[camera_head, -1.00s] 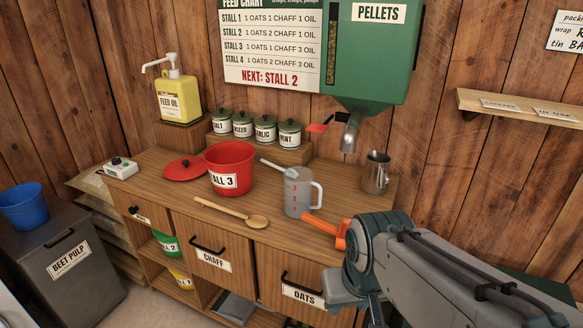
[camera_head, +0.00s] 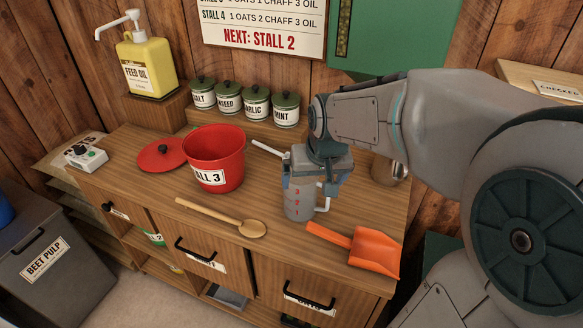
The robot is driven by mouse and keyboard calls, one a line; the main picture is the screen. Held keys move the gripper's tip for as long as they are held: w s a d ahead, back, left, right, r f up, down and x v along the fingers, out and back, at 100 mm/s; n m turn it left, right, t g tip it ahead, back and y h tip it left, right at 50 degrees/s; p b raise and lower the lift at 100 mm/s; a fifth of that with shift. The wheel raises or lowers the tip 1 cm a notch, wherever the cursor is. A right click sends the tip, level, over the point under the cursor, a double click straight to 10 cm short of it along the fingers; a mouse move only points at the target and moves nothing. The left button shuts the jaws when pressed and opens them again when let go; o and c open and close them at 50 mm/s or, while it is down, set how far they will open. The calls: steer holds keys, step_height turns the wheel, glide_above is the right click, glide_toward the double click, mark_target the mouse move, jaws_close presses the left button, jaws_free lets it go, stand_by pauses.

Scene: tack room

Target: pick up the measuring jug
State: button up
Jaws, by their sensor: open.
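The measuring jug (camera_head: 298,207) is a grey, see-through jug with red numbers. It stands upright on the wooden counter, right of the red bucket. My gripper (camera_head: 303,186) is directly above and around its upper part, pointing down, with its fingers open on either side. The jug's rim and most of its handle are hidden behind my gripper; the lower end of the handle shows at the right. I cannot tell whether the fingers touch the jug.
A red STALL 3 bucket (camera_head: 214,165) stands left of the jug. A wooden spoon (camera_head: 222,217) and an orange scoop (camera_head: 366,250) lie in front. A metal pitcher (camera_head: 385,172) is behind my arm. Lidded canisters (camera_head: 257,104) line the back shelf.

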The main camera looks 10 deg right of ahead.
steer(key=w+p, duration=0.1)
steer(key=w, duration=0.7)
glide_toward(300, 180)
steer(key=s+f, duration=0.1)
steer(key=shift+t+h, duration=0.3)
steer(key=shift+h, duration=0.1)
steer(key=shift+w+a+f+p, duration=0.15)
steer(key=shift+a+f, duration=0.05)
steer(key=shift+f, duration=0.7)
steer(key=shift+w+a+f+p, duration=0.15)
steer(key=shift+a+f+p, duration=0.05)
steer(key=shift+f, duration=0.7)
steer(key=shift+w+a+f+p, duration=0.15)
steer(key=shift+w+f, duration=0.05)
steer(key=shift+f, duration=0.65)
steer(key=c, duration=0.8)
steer(key=shift+r, duration=0.1)
